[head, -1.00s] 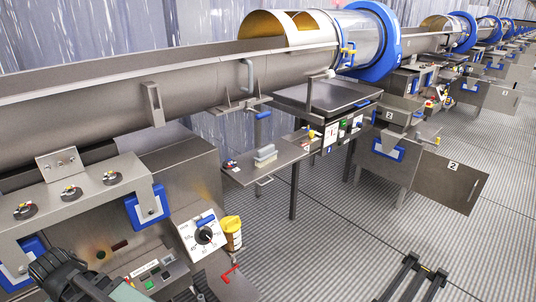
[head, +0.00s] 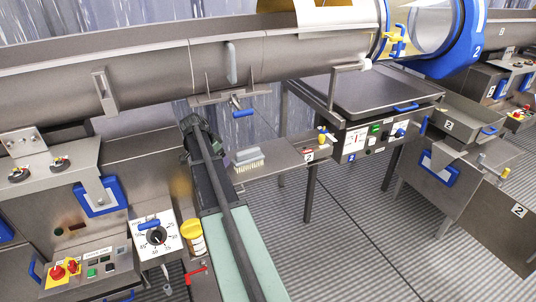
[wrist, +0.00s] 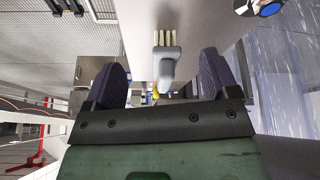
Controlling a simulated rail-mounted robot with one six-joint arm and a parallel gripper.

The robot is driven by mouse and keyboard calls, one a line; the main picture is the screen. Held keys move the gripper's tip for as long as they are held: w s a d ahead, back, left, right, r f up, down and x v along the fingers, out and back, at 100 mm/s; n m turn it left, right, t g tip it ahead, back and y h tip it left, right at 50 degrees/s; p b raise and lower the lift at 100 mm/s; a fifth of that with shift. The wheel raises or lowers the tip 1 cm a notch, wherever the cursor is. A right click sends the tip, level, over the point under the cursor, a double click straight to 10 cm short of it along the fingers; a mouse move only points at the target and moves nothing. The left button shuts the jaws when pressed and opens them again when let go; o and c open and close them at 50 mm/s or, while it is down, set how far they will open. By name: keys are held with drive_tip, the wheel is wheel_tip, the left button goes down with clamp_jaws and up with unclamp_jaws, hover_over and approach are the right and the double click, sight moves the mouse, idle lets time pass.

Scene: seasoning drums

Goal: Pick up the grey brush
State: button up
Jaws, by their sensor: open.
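The grey brush (head: 249,159) has a grey handle and pale bristles. It lies on a small metal shelf (head: 283,154) below the long trough. In the wrist view the brush (wrist: 166,52) shows between my two dark fingers, with its bristles towards the top of the picture. My gripper (wrist: 163,66) is open, with nothing held. In the head view my gripper (head: 190,135) is at the end of my arm, just left of the brush and the shelf. Its fingers are hard to make out there.
The trough (head: 180,70) runs above the shelf, with a blue-handled lever (head: 243,114) hanging behind the brush. A control box with a dial (head: 155,237) and a yellow-lidded container (head: 192,237) stand left of my arm.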

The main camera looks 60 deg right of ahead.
sight(246, 151)
drive_tip(key=shift+m, duration=0.7)
drive_tip(key=s+d, duration=0.1)
drive_tip(key=d, duration=0.2)
drive_tip(key=s+d, duration=0.1)
drive_tip(key=d, duration=0.2)
drive_tip(key=s+d, duration=0.1)
drive_tip(key=d, duration=0.2)
drive_tip(key=shift+s+d, duration=0.15)
drive_tip(key=shift+s, duration=0.25)
drive_tip(key=b+x, duration=0.5)
drive_tip(key=shift+d+f, duration=0.1)
drive_tip(key=shift+d, duration=0.1)
drive_tip(key=shift+r, duration=0.25)
drive_tip(key=shift+s+d+r, duration=0.1)
drive_tip(key=shift+d, duration=0.05)
drive_tip(key=c, duration=1.1)
